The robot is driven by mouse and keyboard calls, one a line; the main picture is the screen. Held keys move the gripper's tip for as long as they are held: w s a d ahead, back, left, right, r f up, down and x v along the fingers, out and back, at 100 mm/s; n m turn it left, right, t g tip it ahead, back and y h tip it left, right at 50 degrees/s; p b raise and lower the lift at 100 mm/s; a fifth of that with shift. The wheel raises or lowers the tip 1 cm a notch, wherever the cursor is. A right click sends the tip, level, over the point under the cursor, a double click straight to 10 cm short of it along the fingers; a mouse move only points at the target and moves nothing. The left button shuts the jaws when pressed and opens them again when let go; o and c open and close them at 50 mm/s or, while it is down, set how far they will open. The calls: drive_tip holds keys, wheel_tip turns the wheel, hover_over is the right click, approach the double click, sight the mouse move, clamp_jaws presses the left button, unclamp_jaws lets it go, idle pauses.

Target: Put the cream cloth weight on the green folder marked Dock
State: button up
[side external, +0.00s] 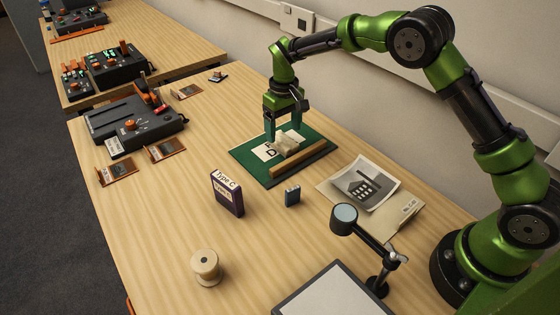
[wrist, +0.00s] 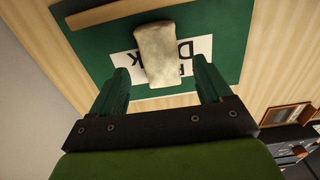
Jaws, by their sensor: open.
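The green folder (side external: 249,152) lies flat on the table, with a white label whose visible letters include a D. It also shows in the wrist view (wrist: 97,57), where the label reads upside down. The cream cloth weight (side external: 287,144) lies on the folder, partly over the label; in the wrist view the weight (wrist: 157,50) covers the middle of the lettering. My gripper (side external: 284,134) is just above the folder beside the weight. In the wrist view its two fingers (wrist: 162,85) are spread apart, and the weight's near end appears between them without visible contact.
A wooden bar (side external: 298,159) lies along the folder's near edge. A purple Type C box (side external: 227,193), a small blue box (side external: 292,195), a spool (side external: 206,267) and a magnifier lamp (side external: 344,217) stand nearer. A photo on a folder (side external: 361,182) lies right.

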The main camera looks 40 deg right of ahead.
sight(283, 140)
drive_tip(key=s+d+r+t, duration=0.1)
drive_tip(key=s+r, duration=0.1)
drive_tip(key=r, duration=0.6)
drive_tip(key=s+r, duration=0.3)
drive_tip(key=r, duration=0.4)
drive_tip(key=s+d+r+m+t+y, duration=0.1)
drive_tip(key=s+r+m+t+y, duration=0.15)
drive_tip(key=s+r, duration=0.5)
drive_tip(key=s+f+m+t, duration=0.1)
drive_tip(key=s+f+t, duration=0.2)
drive_tip(key=s, duration=1.4)
drive_tip(key=shift+d+f+t, duration=0.15)
drive_tip(key=shift+d+t, duration=0.2)
